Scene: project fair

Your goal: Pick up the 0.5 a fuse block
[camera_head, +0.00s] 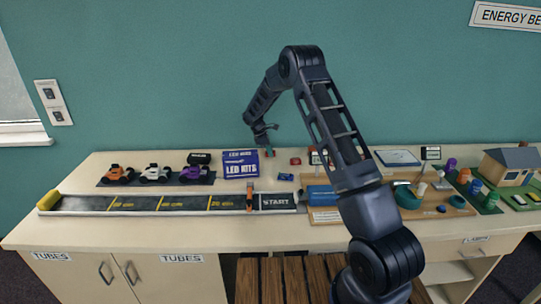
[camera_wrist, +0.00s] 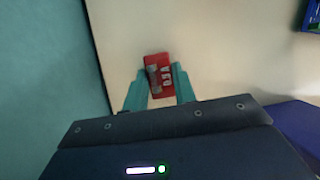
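A small red fuse block (camera_wrist: 158,76) with white lettering that looks like "0.5A" lies between the two teal fingers of my gripper (camera_wrist: 159,82) in the wrist view. The fingertips are at its left and right sides with almost no gap showing. I cannot tell whether they press on it or whether it rests on the counter. In the head view my gripper (camera_head: 267,149) points down low over the back of the counter, right of the blue LED kits box (camera_head: 240,164), with a bit of red at its tips.
Another red block (camera_head: 295,161) and a blue block (camera_head: 286,177) lie to the right on the counter (camera_head: 140,236). Toy cars (camera_head: 155,173) stand to the left, behind a dark track (camera_head: 180,203). The teal wall (camera_head: 170,80) is close behind my gripper. A model house (camera_head: 510,165) stands far right.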

